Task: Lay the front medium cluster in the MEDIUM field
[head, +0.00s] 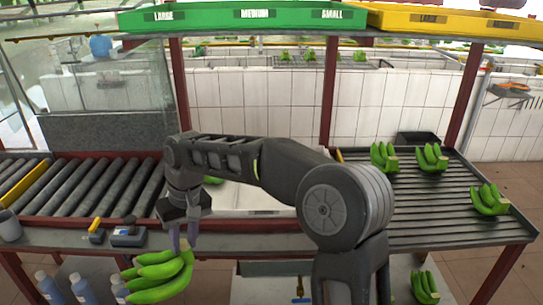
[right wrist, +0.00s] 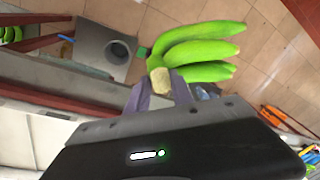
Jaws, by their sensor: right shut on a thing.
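My right gripper (head: 183,238) is shut on the stem end of a green banana cluster (head: 160,273), which hangs below it in front of the table's front edge. In the right wrist view the purple fingers of the right gripper (right wrist: 160,97) close around the cut stem, and the fruits of the held cluster (right wrist: 205,48) point away from it. The label MEDIUM (head: 255,14) is in the middle of a green tray front (head: 205,20) at the top, between LARGE and SMALL. The inside of that tray is not visible. My left gripper is not in view.
A slatted rack (head: 450,225) at right holds several green clusters (head: 383,156). Another cluster (head: 424,287) is below it. A white tray (head: 265,205) lies partly behind my arm. Rollers (head: 90,190), a yellow-handled tool (head: 97,231) and bottles (head: 80,288) are at left.

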